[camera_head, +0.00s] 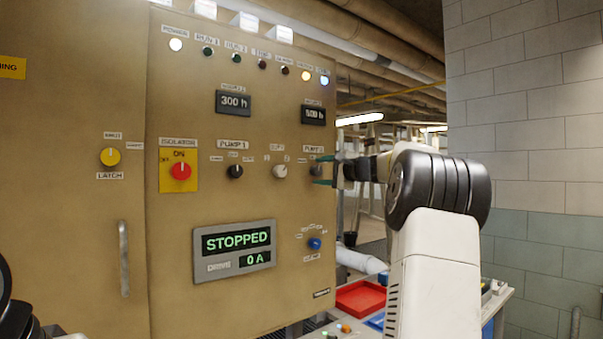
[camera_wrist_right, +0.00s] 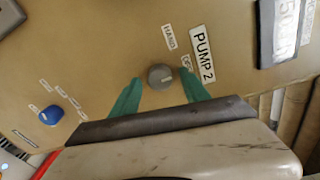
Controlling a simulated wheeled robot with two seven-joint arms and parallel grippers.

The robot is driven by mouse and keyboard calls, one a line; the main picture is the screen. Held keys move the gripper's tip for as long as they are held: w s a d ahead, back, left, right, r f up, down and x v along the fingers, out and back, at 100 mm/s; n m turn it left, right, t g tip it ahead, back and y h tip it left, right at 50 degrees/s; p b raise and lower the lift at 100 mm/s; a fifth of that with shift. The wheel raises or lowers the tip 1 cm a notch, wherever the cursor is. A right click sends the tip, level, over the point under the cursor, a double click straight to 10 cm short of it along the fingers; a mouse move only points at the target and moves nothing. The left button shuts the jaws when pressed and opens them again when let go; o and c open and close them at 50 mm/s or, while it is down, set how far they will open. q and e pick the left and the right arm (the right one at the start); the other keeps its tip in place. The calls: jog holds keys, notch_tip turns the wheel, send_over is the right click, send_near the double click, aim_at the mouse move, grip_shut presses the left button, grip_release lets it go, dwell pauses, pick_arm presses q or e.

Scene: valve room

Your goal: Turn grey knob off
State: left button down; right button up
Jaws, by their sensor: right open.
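The grey knob (camera_wrist_right: 160,77) sits on the panel beside the PUMP 2 label in the right wrist view. In the head view the grey knob (camera_head: 314,170) is at the panel's right side, partly hidden by my fingers. My right gripper (camera_head: 324,171) is at this knob, its teal fingers pointing at the panel. In the wrist view the fingers of my right gripper (camera_wrist_right: 158,86) are open, one on each side of the knob, with gaps visible. The knob's pointer setting is too small to tell. My left gripper is out of view.
The tan cabinet (camera_head: 215,110) also carries a black knob (camera_head: 235,171), a white knob (camera_head: 279,171), a red isolator knob (camera_head: 181,171), a yellow knob (camera_head: 110,157) and a blue knob (camera_head: 314,243). A display (camera_head: 235,250) reads STOPPED. A red tray (camera_head: 361,298) lies below right.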

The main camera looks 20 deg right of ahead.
jog(key=v, duration=0.7)
jog(key=shift+s, duration=0.4)
jog(key=shift+d, duration=0.1)
